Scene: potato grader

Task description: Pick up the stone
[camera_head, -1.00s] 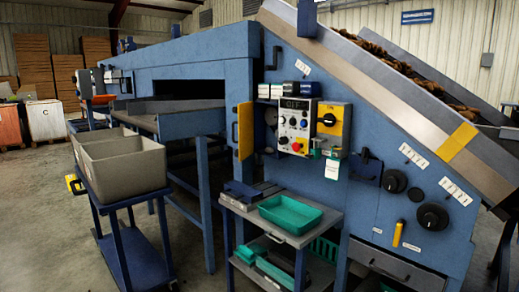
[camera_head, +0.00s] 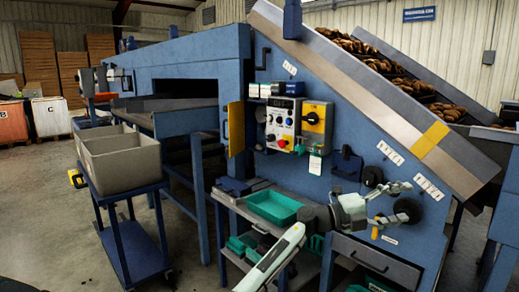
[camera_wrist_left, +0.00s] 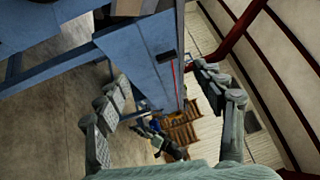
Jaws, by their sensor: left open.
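I cannot make out a stone in either view. Brown lumps (camera_head: 375,62) lie along the sloping conveyor at the upper right, too small to tell potatoes from a stone. My left gripper (camera_head: 408,202) is open and empty, in front of the blue machine's lower right panel, below the conveyor and apart from the lumps. In the left wrist view its spread fingers (camera_wrist_left: 162,80) have nothing between them but the distant background. My right gripper is not in view.
The blue grader (camera_head: 200,55) fills the middle. A green tray (camera_head: 272,207) sits on a low blue stand beside my left arm. A trolley with grey bins (camera_head: 120,162) stands at the left. A control panel (camera_head: 284,125) projects from the machine. Floor at the lower left is clear.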

